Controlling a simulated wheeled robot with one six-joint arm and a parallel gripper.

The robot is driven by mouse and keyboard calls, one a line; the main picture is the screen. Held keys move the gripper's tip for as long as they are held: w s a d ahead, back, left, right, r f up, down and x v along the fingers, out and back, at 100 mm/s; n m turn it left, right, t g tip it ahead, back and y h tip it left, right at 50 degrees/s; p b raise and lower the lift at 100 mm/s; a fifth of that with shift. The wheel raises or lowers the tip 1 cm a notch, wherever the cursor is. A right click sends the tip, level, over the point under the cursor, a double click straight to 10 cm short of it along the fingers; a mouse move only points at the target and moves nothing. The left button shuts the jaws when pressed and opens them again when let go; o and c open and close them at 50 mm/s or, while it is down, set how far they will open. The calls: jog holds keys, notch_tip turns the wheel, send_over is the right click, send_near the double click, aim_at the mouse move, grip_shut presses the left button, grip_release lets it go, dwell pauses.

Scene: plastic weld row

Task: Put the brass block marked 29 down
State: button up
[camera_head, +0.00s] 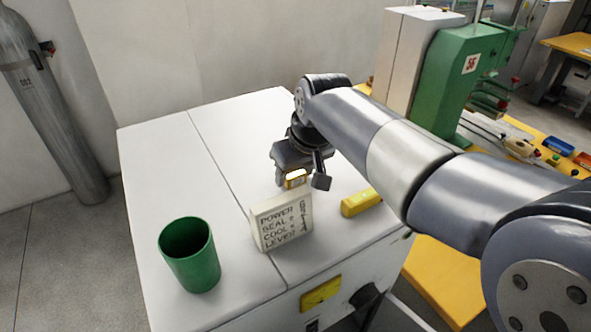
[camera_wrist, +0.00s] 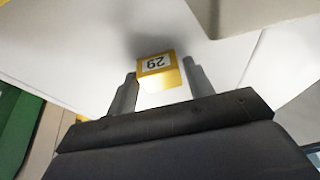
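The brass block marked 29 (camera_wrist: 156,66) sits between the two fingers of my gripper (camera_wrist: 160,82) in the wrist view, with its number label facing the camera. In the head view my gripper (camera_head: 303,181) points down over the white cabinet top (camera_head: 165,160), behind a standing sign, and the block (camera_head: 296,179) shows as a small yellow and white patch. A dark shadow lies close to the block in the wrist view. I cannot tell whether its underside touches the surface.
A cream sign with handwriting (camera_head: 282,222) stands just in front of my gripper. A yellow block (camera_head: 361,202) lies to its right, near the edge. A green cup (camera_head: 188,256) stands front left. A green machine (camera_head: 455,80) is behind right. The left cabinet top is clear.

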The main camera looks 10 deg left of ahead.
jog(key=shift+o, duration=1.2)
jog(key=shift+r, duration=0.15)
jog(key=shift+r, duration=0.3)
jog(key=v, duration=1.1)
jog(key=shift+d+r, duration=0.15)
jog(key=shift+d, duration=0.05)
jog(key=shift+s, duration=0.1)
jog(key=shift+c, duration=0.4)
